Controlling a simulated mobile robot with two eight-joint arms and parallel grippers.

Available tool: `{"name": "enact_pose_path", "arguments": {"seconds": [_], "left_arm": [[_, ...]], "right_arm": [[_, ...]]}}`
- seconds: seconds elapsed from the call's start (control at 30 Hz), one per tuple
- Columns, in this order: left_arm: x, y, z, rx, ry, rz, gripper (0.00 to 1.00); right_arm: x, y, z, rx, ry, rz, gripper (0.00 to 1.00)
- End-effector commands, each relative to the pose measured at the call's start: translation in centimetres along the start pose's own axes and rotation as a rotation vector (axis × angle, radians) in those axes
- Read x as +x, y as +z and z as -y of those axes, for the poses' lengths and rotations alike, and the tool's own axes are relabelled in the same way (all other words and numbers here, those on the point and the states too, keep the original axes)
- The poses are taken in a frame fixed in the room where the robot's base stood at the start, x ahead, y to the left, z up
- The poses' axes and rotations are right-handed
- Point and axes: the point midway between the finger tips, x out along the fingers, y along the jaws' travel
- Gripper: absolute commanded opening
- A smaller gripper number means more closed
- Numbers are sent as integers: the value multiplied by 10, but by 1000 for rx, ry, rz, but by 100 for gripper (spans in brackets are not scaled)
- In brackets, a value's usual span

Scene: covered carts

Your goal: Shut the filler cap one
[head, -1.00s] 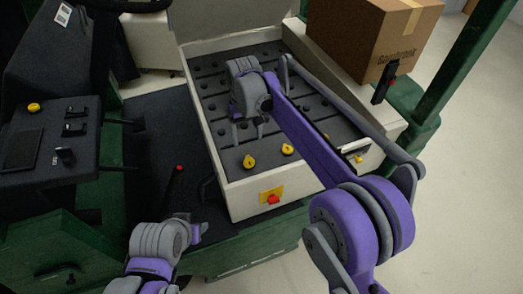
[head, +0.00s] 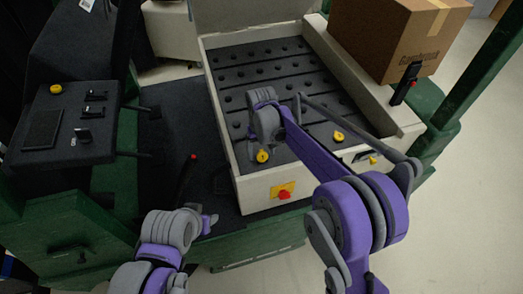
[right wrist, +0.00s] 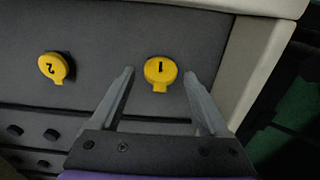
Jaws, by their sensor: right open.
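Filler cap one (head: 262,156) is a round yellow cap with a small tab, near the front left of the dark cart top. In the right wrist view the cap (right wrist: 160,69), marked 1, lies between my right gripper's two fingertips, with a gap on each side. I cannot tell whether it sits fully down. My right gripper (head: 264,141) is open and empty, just above it. A second yellow cap (head: 338,136), marked 2 in the right wrist view (right wrist: 52,67), is to its right. My left gripper (head: 208,221) is low at left, away from the caps; its fingers are unclear.
The cart's pale rim (head: 250,190) surrounds the studded top. A red button on a yellow plate (head: 284,191) is on its front face. A cardboard box (head: 395,40) stands at the back right beside a black lever (head: 406,83). A control panel (head: 65,125) is at left.

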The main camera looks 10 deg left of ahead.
Motion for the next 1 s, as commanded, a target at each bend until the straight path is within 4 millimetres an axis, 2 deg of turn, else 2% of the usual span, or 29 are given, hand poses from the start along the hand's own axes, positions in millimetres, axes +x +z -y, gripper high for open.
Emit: {"name": "enact_pose_path", "arguments": {"seconds": [0.1,0.13,0.5,0.57,0.77,1.0], "left_arm": [[0,0,0,0,0,0,50],[0,0,0,0,0,0,50],[0,0,0,0,0,0,50],[0,0,0,0,0,0,50],[0,0,0,0,0,0,50],[1,1,0,0,0,1,50]], "right_arm": [[0,0,0,0,0,0,79],[0,0,0,0,0,0,75],[0,0,0,0,0,0,9],[-1,0,0,0,0,0,0],[0,-2,0,0,0,29,0],[4,-10,0,0,0,199,0]]}}
